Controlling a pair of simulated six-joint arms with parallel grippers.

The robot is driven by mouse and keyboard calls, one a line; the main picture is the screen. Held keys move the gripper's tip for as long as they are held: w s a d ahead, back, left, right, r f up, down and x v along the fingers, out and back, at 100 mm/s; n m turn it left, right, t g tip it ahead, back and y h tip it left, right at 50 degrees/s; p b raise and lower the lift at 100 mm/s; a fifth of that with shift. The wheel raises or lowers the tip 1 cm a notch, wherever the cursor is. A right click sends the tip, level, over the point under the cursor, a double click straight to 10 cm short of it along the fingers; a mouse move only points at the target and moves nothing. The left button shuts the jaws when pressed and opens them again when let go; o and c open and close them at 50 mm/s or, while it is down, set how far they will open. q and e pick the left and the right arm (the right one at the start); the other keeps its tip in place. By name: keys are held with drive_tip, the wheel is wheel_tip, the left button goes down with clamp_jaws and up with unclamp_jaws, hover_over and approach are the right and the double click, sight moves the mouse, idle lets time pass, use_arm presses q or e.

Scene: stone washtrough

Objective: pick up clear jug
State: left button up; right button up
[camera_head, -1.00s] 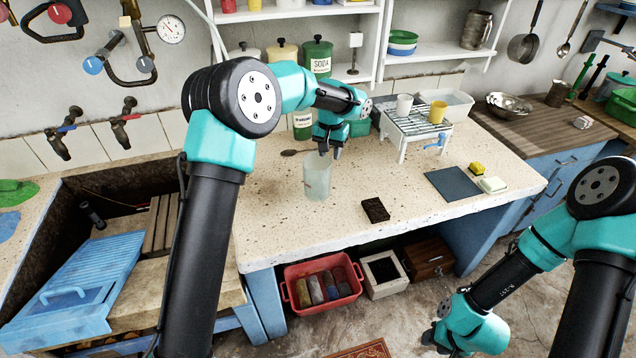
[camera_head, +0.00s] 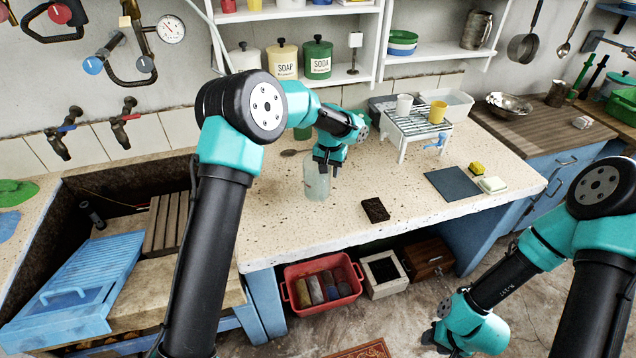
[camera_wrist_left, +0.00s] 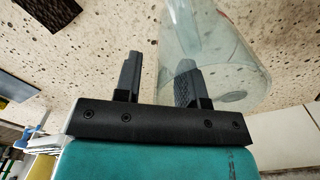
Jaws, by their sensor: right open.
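The clear jug (camera_head: 316,184) stands upright on the speckled stone counter, near its middle. My left gripper (camera_head: 324,169) is at the jug's top, pointing down. In the left wrist view the gripper (camera_wrist_left: 160,78) is open, with a clear gap between its two fingers. The jug (camera_wrist_left: 222,45) fills the upper right there; its near edge lies between the fingers and the right finger overlaps it. I cannot tell whether that finger is inside or outside the jug. My right gripper (camera_head: 436,338) is low at the bottom right, away from the counter, and its fingers are hard to make out.
A dark brown block (camera_head: 375,210) lies right of the jug and a spoon (camera_head: 294,152) behind it. A rack with cups (camera_head: 412,125) stands at the back right. A dark mat (camera_head: 451,184) and sponges lie further right. The front counter is mostly clear.

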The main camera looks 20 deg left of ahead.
use_arm(q)
drive_tip(key=shift+f, duration=0.2)
drive_tip(key=shift+c, duration=0.4)
clamp_jaws()
idle(0.3)
